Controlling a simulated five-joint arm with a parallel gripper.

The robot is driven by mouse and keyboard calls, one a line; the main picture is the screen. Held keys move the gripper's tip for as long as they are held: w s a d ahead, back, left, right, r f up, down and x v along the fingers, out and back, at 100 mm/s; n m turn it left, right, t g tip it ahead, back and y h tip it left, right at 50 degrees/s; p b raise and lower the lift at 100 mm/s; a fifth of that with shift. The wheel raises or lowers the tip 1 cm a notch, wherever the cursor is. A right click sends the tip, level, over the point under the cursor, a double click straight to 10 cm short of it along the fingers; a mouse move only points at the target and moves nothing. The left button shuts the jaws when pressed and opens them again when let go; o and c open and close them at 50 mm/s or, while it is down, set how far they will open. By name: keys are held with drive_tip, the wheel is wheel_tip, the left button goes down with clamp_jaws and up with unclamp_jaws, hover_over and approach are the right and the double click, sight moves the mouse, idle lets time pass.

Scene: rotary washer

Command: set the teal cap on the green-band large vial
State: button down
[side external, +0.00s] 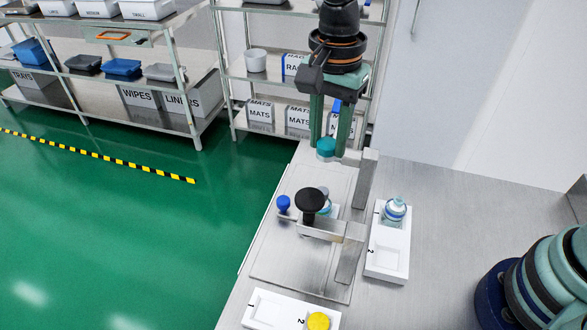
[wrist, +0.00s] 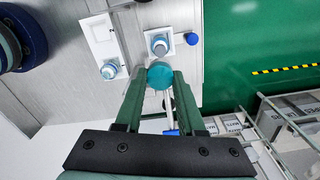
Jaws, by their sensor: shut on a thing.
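My gripper (side external: 325,149) is shut on the teal cap (side external: 326,145), held up in the air above the back of the metal fixture. In the wrist view the teal cap (wrist: 160,75) sits between the two green fingertips. One vial (side external: 326,207) stands in the fixture, mostly hidden by a black knob; in the wrist view this vial (wrist: 159,44) stands just beyond the cap, on a white plate. Another vial (side external: 395,209) with a blue band stands in slot 1 of the right white tray (side external: 389,262). I cannot make out a green band on either vial.
The black knob (side external: 309,201) sits on a metal bar across the fixture, beside a blue knob (side external: 283,203). Metal uprights (side external: 366,180) stand close to the right of my gripper. A yellow cap (side external: 318,321) lies in the front white tray (side external: 265,310).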

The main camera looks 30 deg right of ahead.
drive_tip(key=shift+f, duration=4.8)
drive_tip(key=shift+f, duration=0.3)
drive_tip(key=shift+c, duration=2.2)
unclamp_jaws()
wheel_tip(320, 180, up, 12)
drive_tip(key=shift+r, duration=0.1)
drive_tip(key=s+d+r+n+t, duration=0.1)
drive_tip(key=s+d+n+t, duration=0.1)
drive_tip(key=d+n, duration=0.4)
drive_tip(key=s+d+r+n+t, duration=0.2)
drive_tip(key=d+n, duration=0.4)
drive_tip(key=d, duration=0.9)
drive_tip(key=shift+s+r+t, duration=0.3)
drive_tip(key=shift+s+t, duration=0.45)
drive_tip(key=shift+t, duration=0.05)
